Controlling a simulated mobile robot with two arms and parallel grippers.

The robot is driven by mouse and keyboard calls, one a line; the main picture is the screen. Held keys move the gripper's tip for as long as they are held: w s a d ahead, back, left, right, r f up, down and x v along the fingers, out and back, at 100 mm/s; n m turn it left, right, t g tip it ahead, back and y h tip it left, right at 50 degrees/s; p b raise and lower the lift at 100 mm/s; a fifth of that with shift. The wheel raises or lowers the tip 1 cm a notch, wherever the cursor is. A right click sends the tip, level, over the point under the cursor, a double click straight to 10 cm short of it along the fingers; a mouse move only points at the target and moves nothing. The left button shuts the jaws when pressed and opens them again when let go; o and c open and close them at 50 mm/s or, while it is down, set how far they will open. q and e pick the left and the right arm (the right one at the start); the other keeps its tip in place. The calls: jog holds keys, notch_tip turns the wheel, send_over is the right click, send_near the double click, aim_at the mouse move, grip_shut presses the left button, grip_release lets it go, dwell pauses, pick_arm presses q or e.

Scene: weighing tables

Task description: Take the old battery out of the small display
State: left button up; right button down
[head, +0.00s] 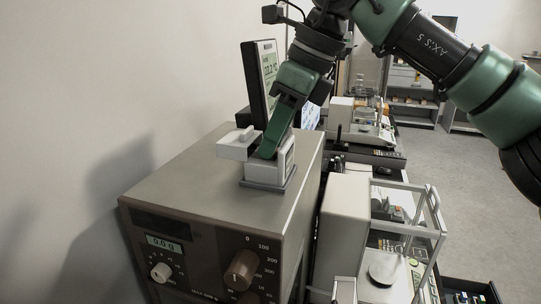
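A small white display unit (285,172) stands on a dark grey base on top of a large grey-brown instrument (190,172). A narrow screen shows on its right face. A pale block (236,147) sticks out at its left side, with a smaller pale piece on top; I cannot tell whether this is a battery holder. My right gripper (268,152) comes down from above, its green fingertips at the top of the white unit. The fingers overlap in this view, so their gap and anything between them are hidden. No battery can be made out. My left gripper is not in view.
A tall black-framed display (261,72) stands behind the white unit. The instrument's front has knobs and a small readout (164,245). To the right are a glass-walled balance (405,235) and more equipment on tables. A wall is close on the left; open floor (465,190) lies right.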

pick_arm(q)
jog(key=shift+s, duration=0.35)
